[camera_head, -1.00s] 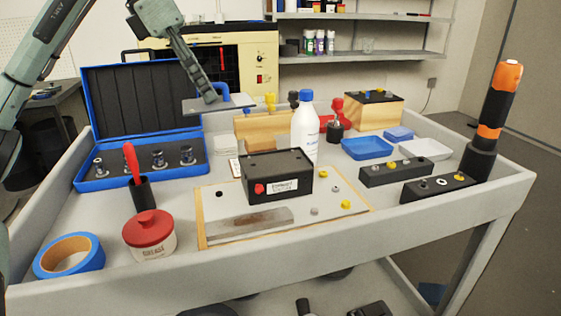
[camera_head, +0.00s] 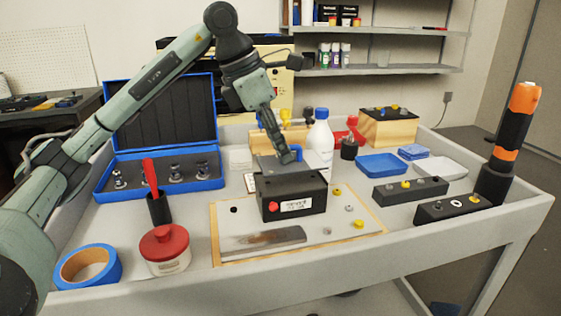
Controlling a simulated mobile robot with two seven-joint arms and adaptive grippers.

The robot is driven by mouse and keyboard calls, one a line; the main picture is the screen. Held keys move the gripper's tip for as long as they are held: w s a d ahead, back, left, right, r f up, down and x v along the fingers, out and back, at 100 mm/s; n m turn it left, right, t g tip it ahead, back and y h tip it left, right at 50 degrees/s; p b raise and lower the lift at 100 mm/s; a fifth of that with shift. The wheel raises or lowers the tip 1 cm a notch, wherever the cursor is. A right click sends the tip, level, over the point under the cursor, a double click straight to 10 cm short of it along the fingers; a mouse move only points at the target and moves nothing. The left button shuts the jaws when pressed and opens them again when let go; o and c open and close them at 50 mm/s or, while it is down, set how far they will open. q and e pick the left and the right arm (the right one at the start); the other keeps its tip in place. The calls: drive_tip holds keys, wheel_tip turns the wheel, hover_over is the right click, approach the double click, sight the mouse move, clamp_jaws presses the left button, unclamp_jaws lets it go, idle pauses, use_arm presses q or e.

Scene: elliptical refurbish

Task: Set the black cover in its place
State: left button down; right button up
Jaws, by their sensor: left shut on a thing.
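The black box (camera_head: 291,196) has a red knob and a white label, and stands on a light board (camera_head: 228,219) with a wooden edge. A wooden box (camera_head: 386,131) with a black top (camera_head: 386,113) stands at the back right. I cannot tell for sure which black part is the cover. My right gripper is not in view.
A white bottle with a blue cap (camera_head: 320,135) stands close behind the black box. A red-lidded jar (camera_head: 165,250), blue tape (camera_head: 88,266) and an open blue case (camera_head: 157,172) are to the left. Blue tray (camera_head: 381,164) and black blocks (camera_head: 411,190) are to the right.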

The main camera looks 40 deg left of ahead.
sight(280, 163)
use_arm(q)
drive_tip(key=shift+f, duration=1.75)
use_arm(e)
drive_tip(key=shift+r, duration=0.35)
use_arm(q)
drive_tip(key=shift+f, duration=0.15)
drive_tip(key=c, duration=1.6)
unclamp_jaws()
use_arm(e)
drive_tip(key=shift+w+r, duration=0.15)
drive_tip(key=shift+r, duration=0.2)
use_arm(q)
drive_tip(key=shift+r, duration=0.2)
drive_tip(key=shift+p+v, duration=0.45)
drive_tip(key=shift+v, duration=5.55)
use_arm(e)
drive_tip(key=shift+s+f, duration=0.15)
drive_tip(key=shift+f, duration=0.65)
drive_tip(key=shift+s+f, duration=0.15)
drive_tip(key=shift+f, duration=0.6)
